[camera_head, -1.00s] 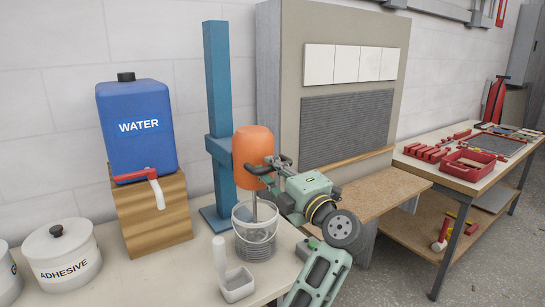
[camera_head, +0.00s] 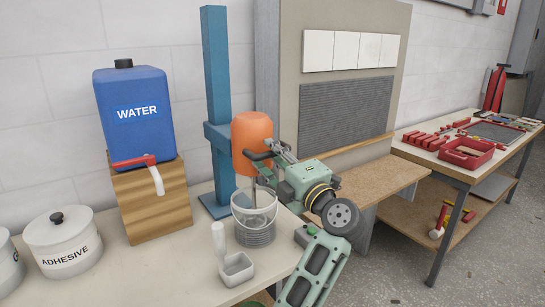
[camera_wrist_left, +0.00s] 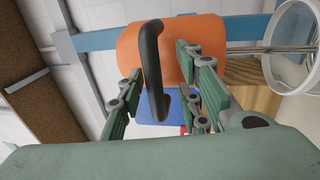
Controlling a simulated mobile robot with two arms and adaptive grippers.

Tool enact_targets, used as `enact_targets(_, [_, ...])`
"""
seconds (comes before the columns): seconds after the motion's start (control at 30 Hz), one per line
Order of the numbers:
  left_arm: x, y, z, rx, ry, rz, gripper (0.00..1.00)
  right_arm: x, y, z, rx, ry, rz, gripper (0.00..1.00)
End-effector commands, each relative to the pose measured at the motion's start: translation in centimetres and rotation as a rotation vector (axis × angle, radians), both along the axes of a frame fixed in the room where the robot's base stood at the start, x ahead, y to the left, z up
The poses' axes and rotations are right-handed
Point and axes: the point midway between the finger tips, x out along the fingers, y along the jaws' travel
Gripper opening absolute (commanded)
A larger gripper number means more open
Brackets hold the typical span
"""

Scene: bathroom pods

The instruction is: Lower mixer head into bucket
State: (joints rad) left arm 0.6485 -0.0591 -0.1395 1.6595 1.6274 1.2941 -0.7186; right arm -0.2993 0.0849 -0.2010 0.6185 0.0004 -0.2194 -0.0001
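The orange mixer head (camera_head: 252,143) hangs on a blue upright stand (camera_head: 217,100) above a clear bucket (camera_head: 254,238). Its thin shaft reaches down to the bucket's mouth; how deep the tip sits is unclear. In the left wrist view, the mixer head (camera_wrist_left: 185,45) lies behind its black handle (camera_wrist_left: 152,70). In the head view, my left gripper (camera_head: 271,155) is at the mixer's right side. My right gripper is not in view.
A blue water tank (camera_head: 134,115) sits on a wooden block (camera_head: 150,202) at the left. A white adhesive pot (camera_head: 63,243) and a white scoop (camera_head: 235,268) stand on the same table. A tool bench with a red tray (camera_head: 467,153) is at the right.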

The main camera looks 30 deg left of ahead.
Motion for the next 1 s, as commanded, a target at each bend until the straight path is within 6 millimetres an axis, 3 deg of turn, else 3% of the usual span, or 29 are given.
enact_targets(0.5, [-2.5, -6.4, -1.5, -0.004, 0.003, -0.003, 0.33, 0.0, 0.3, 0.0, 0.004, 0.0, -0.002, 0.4])
enact_targets(1.0, [-2.7, -6.8, -1.5, -0.001, 0.002, -0.001, 0.33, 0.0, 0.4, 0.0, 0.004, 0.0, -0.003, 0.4])
